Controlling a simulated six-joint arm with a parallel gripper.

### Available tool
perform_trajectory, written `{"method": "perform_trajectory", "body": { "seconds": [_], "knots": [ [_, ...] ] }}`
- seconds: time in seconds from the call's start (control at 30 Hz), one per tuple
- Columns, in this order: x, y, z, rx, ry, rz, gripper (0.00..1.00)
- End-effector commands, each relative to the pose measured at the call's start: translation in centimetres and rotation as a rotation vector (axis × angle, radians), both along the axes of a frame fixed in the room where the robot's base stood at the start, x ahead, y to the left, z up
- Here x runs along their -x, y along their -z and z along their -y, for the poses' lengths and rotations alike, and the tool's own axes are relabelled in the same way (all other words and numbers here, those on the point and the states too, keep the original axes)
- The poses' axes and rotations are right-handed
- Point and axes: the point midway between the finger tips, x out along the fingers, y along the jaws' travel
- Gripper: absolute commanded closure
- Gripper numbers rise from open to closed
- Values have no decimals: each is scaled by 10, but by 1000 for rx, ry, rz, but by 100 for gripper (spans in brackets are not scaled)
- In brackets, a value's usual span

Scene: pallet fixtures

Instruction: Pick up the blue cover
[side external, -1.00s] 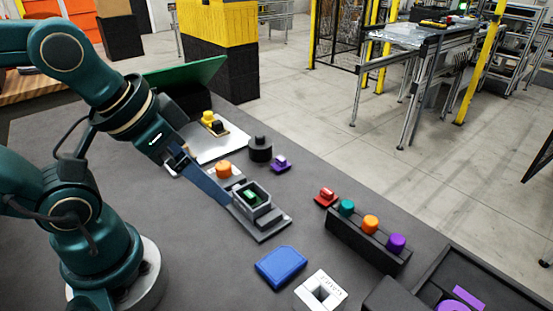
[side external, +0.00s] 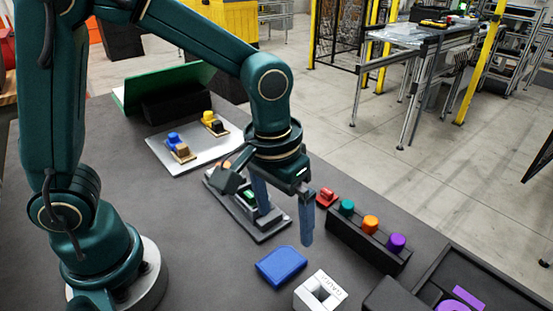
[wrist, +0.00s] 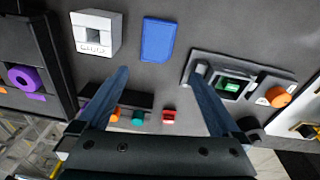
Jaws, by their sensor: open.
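The blue cover (side external: 281,267) is a flat blue slab with a cut corner, lying on the dark table. It also shows in the wrist view (wrist: 158,40), at the top middle, beyond my fingertips. My gripper (side external: 286,218) is open and empty, pointing down above the table, behind the cover in the side view. In the wrist view my gripper's two long blue-grey fingers (wrist: 160,70) are spread wide, with the cover's image between and above their tips. Nothing touches the cover.
A grey fixture (side external: 262,232) with a green part sits beside my gripper. A white square block (side external: 320,291) lies right of the cover. A black rack (side external: 368,242) holds teal, orange and purple pegs. A red part (side external: 326,197) stands behind it. Bare table lies left of the cover.

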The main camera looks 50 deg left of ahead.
Motion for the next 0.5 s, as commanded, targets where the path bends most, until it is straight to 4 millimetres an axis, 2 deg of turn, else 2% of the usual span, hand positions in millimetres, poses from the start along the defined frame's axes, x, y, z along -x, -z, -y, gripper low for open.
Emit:
{"method": "perform_trajectory", "body": {
  "seconds": [0.03, 0.1, 0.37, 0.5],
  "knots": [
    [3, 11, 5, -12, 20, -33, 0],
    [7, 21, 9, -22, 39, -66, 0],
    [14, 44, 12, -37, 64, -104, 0],
    [14, 62, 12, -37, 63, -104, 0]
  ]
}}
